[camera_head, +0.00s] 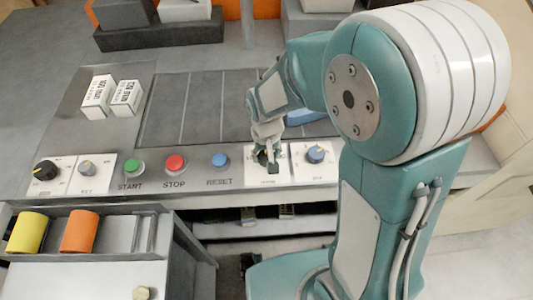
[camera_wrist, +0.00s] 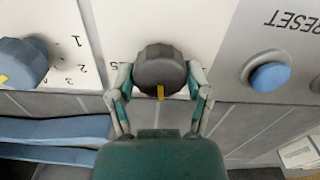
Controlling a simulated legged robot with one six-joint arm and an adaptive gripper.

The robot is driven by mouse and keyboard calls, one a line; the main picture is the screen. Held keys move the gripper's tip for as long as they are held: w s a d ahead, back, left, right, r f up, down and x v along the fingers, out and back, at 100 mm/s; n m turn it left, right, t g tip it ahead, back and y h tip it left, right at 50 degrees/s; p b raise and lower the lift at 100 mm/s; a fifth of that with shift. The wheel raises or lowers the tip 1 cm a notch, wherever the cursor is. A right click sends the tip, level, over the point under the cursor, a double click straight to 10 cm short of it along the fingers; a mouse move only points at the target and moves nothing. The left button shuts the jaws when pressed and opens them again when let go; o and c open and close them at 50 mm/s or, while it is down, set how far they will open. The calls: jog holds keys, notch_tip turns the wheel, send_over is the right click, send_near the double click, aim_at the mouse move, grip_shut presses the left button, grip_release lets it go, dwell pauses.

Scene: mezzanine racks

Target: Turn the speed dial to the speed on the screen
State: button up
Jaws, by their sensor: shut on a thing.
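The dark grey round dial (camera_wrist: 158,66) sits on a white plate (camera_wrist: 115,20) in the wrist view. Its yellow pointer mark faces the bottom of that picture. Printed digits, partly hidden, show just left of it. My gripper (camera_wrist: 160,80) is shut on the dial, with one finger on each side touching its rim. In the head view my gripper (camera_head: 266,150) reaches down onto the white plate between the RESET button and the blue knob, hiding most of the dial and its label. I cannot make out a screen with a speed in either view.
A blue knob (camera_head: 315,153) with a numbered scale is beside the dial. The blue RESET button (camera_head: 220,160), red STOP button (camera_head: 174,164) and green START button (camera_head: 134,167) lie left. Two more knobs (camera_head: 45,170) (camera_head: 87,168) and small white boxes (camera_head: 97,97) are further left.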

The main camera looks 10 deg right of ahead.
aim_at(265, 155)
jog(key=shift+s+f+n, duration=0.1)
jog(key=shift+s+n, duration=0.05)
jog(key=shift+n, duration=1.35)
jog(key=o, duration=1.1)
jog(key=shift+o, duration=0.2)
jog(key=shift+r, duration=0.25)
notch_tip(265, 155, up, 11)
jog(key=shift+r, duration=0.2)
